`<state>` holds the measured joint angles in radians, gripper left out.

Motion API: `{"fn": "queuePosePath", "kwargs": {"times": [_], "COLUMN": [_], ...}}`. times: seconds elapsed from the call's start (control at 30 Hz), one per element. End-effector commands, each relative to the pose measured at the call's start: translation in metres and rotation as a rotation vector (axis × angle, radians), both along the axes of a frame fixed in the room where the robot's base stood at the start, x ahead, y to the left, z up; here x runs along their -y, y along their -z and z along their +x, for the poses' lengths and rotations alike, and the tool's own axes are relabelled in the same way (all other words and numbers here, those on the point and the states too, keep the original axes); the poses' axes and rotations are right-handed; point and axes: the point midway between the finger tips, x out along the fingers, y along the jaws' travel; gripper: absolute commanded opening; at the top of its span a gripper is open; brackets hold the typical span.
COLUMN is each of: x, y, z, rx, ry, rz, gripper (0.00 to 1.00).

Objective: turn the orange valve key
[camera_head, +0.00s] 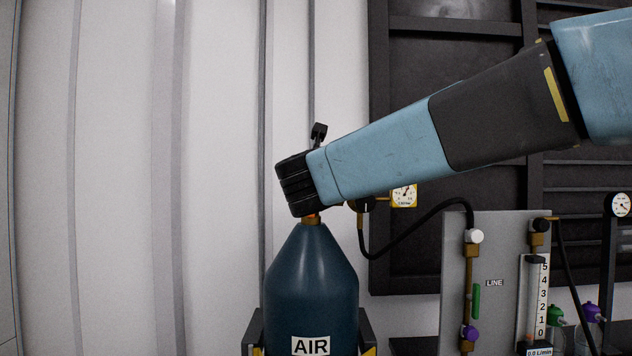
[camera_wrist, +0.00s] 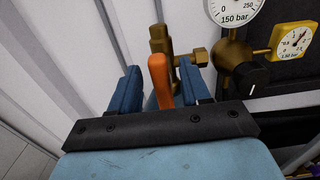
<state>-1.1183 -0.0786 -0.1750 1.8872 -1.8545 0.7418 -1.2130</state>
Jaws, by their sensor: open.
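The orange valve key (camera_wrist: 160,80) stands upright in the wrist view, in front of the brass cylinder valve (camera_wrist: 160,40). My gripper (camera_wrist: 163,82) is open, with one blue finger on each side of the key. A gap shows between the key and the left finger; the right finger is closer, and I cannot tell whether it touches. In the head view my wrist hides the key and most of the valve. The dark blue AIR cylinder (camera_head: 311,275) stands upright below, with a bit of brass at its neck.
A round gauge (camera_wrist: 235,8) and a yellow square gauge (camera_wrist: 293,40) sit right of the valve, close to my gripper. A black hose (camera_head: 400,243) runs right to a grey LINE panel (camera_head: 493,260) with a flowmeter (camera_head: 535,300). The white wall at left is clear.

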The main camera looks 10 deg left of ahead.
Motion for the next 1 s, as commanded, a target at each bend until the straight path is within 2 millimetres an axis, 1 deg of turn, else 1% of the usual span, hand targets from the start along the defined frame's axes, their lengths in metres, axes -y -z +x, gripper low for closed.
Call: {"fn": "queuePosePath", "kwargs": {"times": [0.03, 0.1, 0.3, 0.67, 1.0], "x": [-0.002, -0.004, -0.008, -0.008, -0.007], "y": [0.001, 0.001, 0.0, 0.0, 0.0], "z": [0.008, 0.018, 0.034, 0.038, 0.038], "rx": [0.0, -0.001, -0.001, 0.0, 0.0], "ry": [0.002, 0.002, 0.002, 0.002, 0.003], "rz": [-0.002, -0.001, 0.001, 0.001, 0.001], "gripper": [0.47, 0.47, 0.47, 0.47, 0.15]}}
